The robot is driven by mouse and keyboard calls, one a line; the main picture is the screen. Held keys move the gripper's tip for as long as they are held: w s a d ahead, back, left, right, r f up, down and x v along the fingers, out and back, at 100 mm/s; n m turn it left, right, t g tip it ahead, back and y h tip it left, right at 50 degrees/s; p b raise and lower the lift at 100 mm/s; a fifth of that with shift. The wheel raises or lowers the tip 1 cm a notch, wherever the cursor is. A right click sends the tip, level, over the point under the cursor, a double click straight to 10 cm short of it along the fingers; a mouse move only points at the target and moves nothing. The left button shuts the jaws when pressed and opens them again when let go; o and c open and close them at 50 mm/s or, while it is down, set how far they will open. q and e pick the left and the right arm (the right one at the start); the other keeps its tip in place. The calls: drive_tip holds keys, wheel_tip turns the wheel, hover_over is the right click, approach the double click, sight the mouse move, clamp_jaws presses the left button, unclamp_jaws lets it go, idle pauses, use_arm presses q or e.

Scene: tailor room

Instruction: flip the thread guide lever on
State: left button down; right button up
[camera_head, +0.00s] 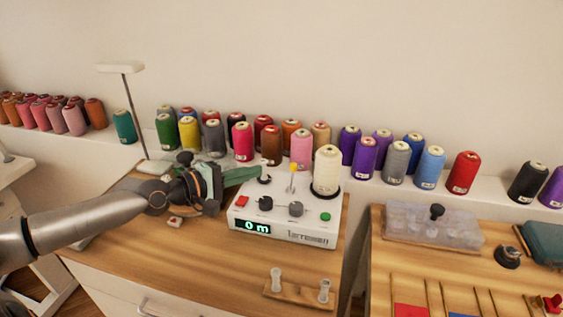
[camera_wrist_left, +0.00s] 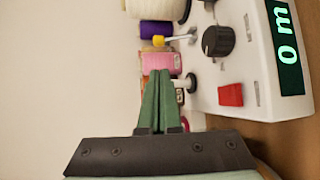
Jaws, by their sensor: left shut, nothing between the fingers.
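A white winding machine (camera_head: 270,228) stands on the wooden table, with a green "0 m" display (camera_head: 250,226). A thin lever with a yellow tip (camera_head: 292,168) rises from its top, left of the cream thread cone (camera_head: 327,168). The yellow tip also shows in the wrist view (camera_wrist_left: 158,41), where the lever lies sideways. My left gripper (camera_head: 258,170) has green fingers, shut and empty, above the machine's back left, left of the lever. In the wrist view, its fingertips (camera_wrist_left: 160,73) point towards the yellow tip, with a visible gap. My right gripper is out of view.
The machine's top has a red switch (camera_head: 242,202), dark knobs (camera_head: 296,209) and a green button (camera_head: 325,216). A small black part (camera_wrist_left: 191,83) appears beside my fingertips. Thread spools (camera_head: 302,150) line the shelf behind. A wooden stand (camera_head: 300,293) lies in front.

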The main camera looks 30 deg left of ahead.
sight(292, 177)
use_arm(q)
drive_tip(key=shift+w+d+r+p, duration=0.1)
drive_tip(key=shift+w+d+p, duration=0.25)
drive_tip(key=shift+w+p, duration=0.3)
drive_tip(key=shift+p+x, duration=0.4)
drive_tip(key=shift+x, duration=0.5)
drive_tip(key=x, duration=0.4)
drive_tip(key=shift+f, duration=0.25)
drive_tip(key=shift+w+d+f, duration=0.1)
drive_tip(key=shift+w+d, duration=0.15)
drive_tip(key=shift+w, duration=0.35)
